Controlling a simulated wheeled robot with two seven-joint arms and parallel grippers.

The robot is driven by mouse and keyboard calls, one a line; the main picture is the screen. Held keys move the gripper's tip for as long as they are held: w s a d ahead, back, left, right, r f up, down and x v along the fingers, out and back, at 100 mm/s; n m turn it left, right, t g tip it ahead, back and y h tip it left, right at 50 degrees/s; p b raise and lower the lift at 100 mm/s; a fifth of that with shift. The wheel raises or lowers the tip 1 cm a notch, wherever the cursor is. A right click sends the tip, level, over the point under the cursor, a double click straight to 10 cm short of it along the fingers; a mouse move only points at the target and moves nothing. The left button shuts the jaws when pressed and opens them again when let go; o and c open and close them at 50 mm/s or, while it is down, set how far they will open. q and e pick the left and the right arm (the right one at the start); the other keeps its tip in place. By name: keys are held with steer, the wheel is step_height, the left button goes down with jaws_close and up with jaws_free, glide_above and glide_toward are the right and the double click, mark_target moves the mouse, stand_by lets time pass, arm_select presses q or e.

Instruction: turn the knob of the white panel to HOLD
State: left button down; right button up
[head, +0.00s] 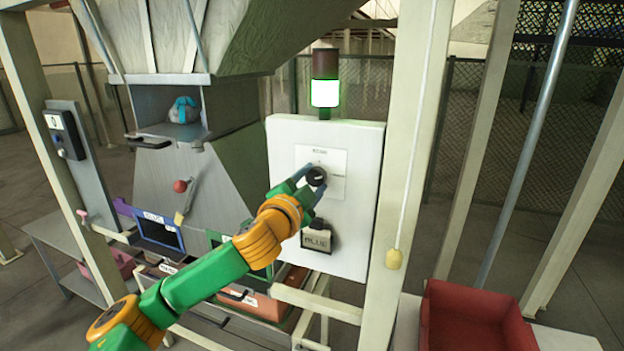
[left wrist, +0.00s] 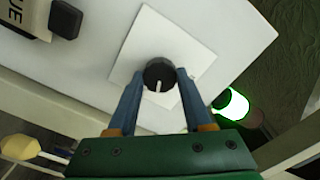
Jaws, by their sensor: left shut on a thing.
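The white panel (head: 345,240) stands upright right of the grey machine. Its black round knob (head: 316,176) sits on a square pale plate; in the left wrist view the knob (left wrist: 158,74) shows a white pointer line aimed down the picture, toward my gripper's palm. The lettering around the knob is too small to read. My left gripper (head: 308,184) is shut on the knob, with one blue finger on each side of it; the left wrist view shows both fingertips (left wrist: 159,76) against its sides. My right gripper is in neither view.
A lit green lamp (head: 325,94) stands above the panel. A tag reading BLUE (head: 316,241) hangs below the knob. A yellow pull (head: 394,259) hangs on a cord beside the post to the right. A red bin (head: 470,318) stands at lower right.

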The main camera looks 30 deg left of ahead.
arm_select(q)
steer(key=shift+r+m, duration=0.1)
steer(key=shift+m, duration=2.1)
steer(key=shift+c, duration=2)
jaws_free()
steer(key=shift+o, duration=0.5)
steer(key=shift+w, duration=0.1)
steer(key=b+v, duration=0.4)
steer(key=v, duration=0.3)
